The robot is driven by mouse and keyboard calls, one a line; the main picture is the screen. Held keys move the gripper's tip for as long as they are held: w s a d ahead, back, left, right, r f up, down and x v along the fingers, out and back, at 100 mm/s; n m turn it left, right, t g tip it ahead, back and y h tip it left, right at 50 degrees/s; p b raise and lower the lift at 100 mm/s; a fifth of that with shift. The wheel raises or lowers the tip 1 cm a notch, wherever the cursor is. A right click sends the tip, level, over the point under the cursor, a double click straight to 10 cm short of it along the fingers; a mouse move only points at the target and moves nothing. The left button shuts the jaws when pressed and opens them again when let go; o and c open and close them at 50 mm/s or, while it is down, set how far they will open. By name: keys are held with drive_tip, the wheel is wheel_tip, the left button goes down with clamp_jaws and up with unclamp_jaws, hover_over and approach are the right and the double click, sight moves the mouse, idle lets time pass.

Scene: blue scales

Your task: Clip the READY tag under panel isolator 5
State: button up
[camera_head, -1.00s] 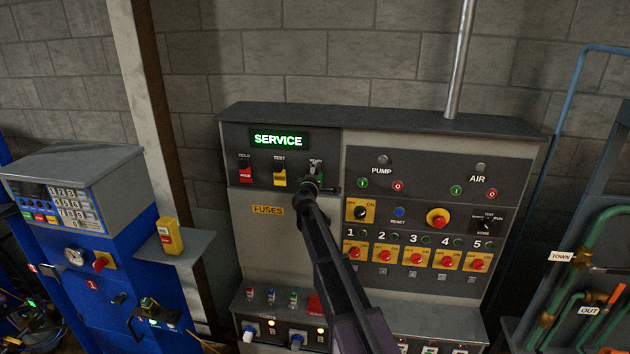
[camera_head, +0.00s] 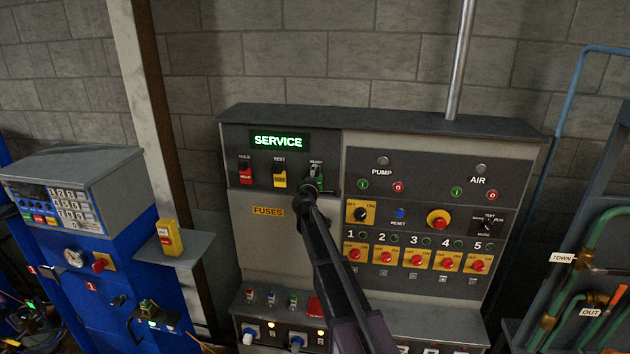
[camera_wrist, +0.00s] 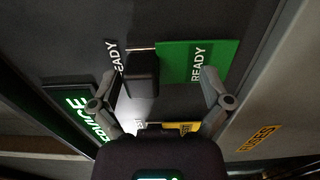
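The green READY tag (camera_wrist: 200,62) hangs on the panel below its printed READY label, with a dark block-shaped clip (camera_wrist: 142,75) at its top. In the head view the tag (camera_head: 320,183) is partly hidden behind my gripper (camera_head: 311,186). In the wrist view my gripper (camera_wrist: 160,88) is open, its two fingers apart on either side of the clip; I cannot see it touching the tag. Isolator 5 (camera_head: 478,265) is a red knob on a yellow plate at the right end of the numbered row. A small grey fitting (camera_head: 471,281) sits under it.
The red HOLD tag (camera_head: 245,174) and yellow TEST tag (camera_head: 279,177) hang left of READY. The lit SERVICE sign (camera_head: 279,140) is above them. Knobs, including a large red one (camera_head: 438,219), stick out above the isolator row. A sloping shelf with sockets lies below.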

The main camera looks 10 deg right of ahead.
drive_tip(key=shift+s+r, duration=0.15)
drive_tip(key=shift+s, duration=0.05)
drive_tip(key=c, duration=1)
drive_tip(key=shift+w, duration=0.1)
clamp_jaws()
drive_tip(key=shift+s+a+f, duration=0.15)
drive_tip(key=shift+s+f, duration=0.05)
drive_tip(key=shift+s, duration=0.05)
drive_tip(key=shift+s+a, duration=0.2)
drive_tip(key=shift+s, duration=0.35)
drive_tip(key=shift+s, duration=0.2)
drive_tip(key=shift+s+a, duration=0.15)
drive_tip(key=shift+s, duration=0.2)
drive_tip(key=shift+s+a, duration=0.15)
drive_tip(key=shift+s, duration=0.15)
drive_tip(key=shift+s+a, duration=0.1)
drive_tip(key=shift+s, duration=0.25)
